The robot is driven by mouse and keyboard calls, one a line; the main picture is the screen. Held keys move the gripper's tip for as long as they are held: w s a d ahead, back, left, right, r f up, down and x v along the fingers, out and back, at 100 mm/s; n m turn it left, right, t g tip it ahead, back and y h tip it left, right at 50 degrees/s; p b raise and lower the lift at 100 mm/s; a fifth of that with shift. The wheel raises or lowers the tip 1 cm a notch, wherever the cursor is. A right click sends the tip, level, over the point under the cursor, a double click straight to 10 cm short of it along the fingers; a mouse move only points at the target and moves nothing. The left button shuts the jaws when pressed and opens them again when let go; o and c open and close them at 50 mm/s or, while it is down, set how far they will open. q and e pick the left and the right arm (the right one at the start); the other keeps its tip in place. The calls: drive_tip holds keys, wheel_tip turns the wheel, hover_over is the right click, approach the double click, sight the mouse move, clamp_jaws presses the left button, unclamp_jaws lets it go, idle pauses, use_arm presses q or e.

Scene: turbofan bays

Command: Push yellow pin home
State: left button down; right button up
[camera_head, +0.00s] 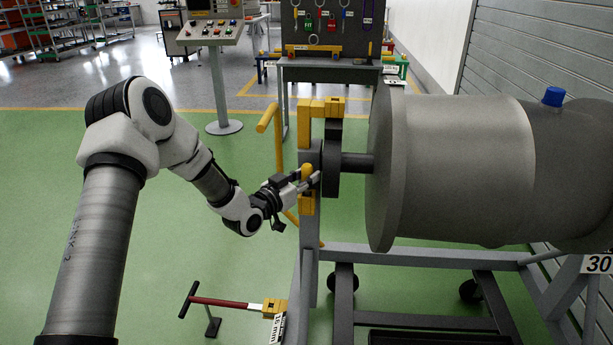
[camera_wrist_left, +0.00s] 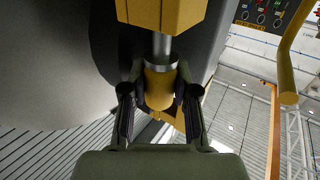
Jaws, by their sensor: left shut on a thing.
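The yellow pin (camera_wrist_left: 158,86) has a rounded yellow head and a bare metal shaft that enters a yellow block (camera_wrist_left: 165,12) in the left wrist view. A length of shaft shows between head and block. My left gripper (camera_wrist_left: 160,96) has one finger on each side of the head and is shut on it. In the head view the gripper (camera_head: 308,178) is at the upright post of the engine stand, with the pin's head (camera_head: 307,172) between its fingers. My right gripper is not in view.
A large grey engine cylinder (camera_head: 460,165) fills the right. A yellow handrail (camera_head: 278,150) stands just behind my left gripper. A control console (camera_head: 212,35) stands at the back. Green floor is clear in between.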

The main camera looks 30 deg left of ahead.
use_arm(q)
drive_tip(key=shift+f, duration=0.2)
drive_tip(key=c, duration=0.8)
unclamp_jaws()
drive_tip(key=s+a, duration=0.1)
drive_tip(key=s, duration=1.1)
drive_tip(key=shift+a, duration=0.35)
drive_tip(key=shift+f, duration=0.1)
